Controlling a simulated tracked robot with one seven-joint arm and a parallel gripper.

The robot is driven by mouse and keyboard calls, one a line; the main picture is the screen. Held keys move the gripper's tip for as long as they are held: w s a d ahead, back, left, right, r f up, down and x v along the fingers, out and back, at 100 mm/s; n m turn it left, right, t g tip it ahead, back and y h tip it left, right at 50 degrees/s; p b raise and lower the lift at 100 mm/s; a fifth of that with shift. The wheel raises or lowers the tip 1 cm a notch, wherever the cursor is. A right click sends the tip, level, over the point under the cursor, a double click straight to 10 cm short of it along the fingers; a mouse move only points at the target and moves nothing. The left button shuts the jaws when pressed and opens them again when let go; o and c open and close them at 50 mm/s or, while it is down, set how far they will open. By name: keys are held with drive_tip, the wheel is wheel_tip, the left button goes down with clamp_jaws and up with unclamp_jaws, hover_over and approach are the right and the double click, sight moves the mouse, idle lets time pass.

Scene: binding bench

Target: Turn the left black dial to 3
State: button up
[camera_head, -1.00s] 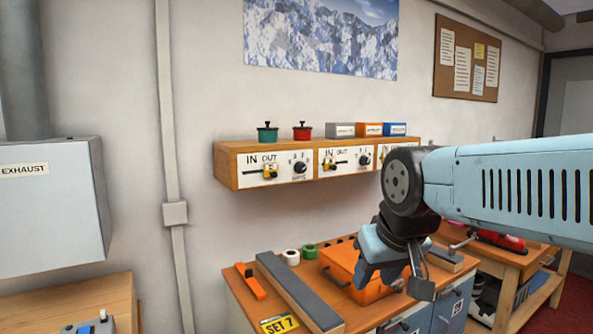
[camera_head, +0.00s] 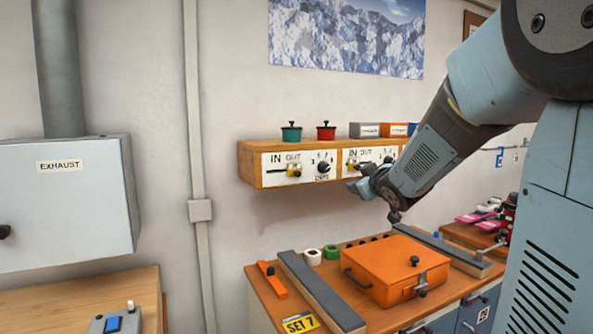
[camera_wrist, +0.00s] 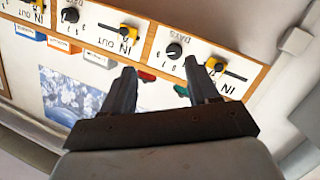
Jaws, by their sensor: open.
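The left black dial (camera_head: 323,168) is on the leftmost white panel of the wooden wall shelf, right of a yellow IN/OUT slider (camera_head: 294,170). Its pointer setting is too small to read. In the wrist view, which is turned about, the dial (camera_wrist: 173,50) shows between and beyond my fingertips, with the yellow slider (camera_wrist: 215,65) to its right. My gripper (camera_wrist: 160,67) is open and empty, apart from the dial. In the head view my gripper (camera_head: 360,189) is in front of the shelf, right of and below the dial.
The wooden shelf (camera_head: 250,166) carries a second panel with a slider and dial (camera_head: 388,160). A green pot (camera_head: 291,133) and a red pot (camera_head: 326,132) stand on top. Below is a bench with an orange case (camera_head: 395,265). An exhaust box (camera_head: 85,205) is at left.

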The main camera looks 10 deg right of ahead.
sight(326, 168)
drive_tip(key=w+a+n+y, duration=0.1)
drive_tip(key=w, duration=0.4)
drive_tip(key=w+a+n+t+y, duration=0.1)
drive_tip(key=w+a+y, duration=0.1)
drive_tip(key=w, duration=0.4)
drive_tip(key=w+a+n+y, duration=0.1)
drive_tip(key=w+a, duration=0.1)
drive_tip(key=w, duration=0.4)
drive_tip(key=shift+w+y, duration=0.15)
drive_tip(key=shift+y, duration=0.25)
drive_tip(key=shift+c, duration=0.3)
drive_tip(key=c, duration=1)
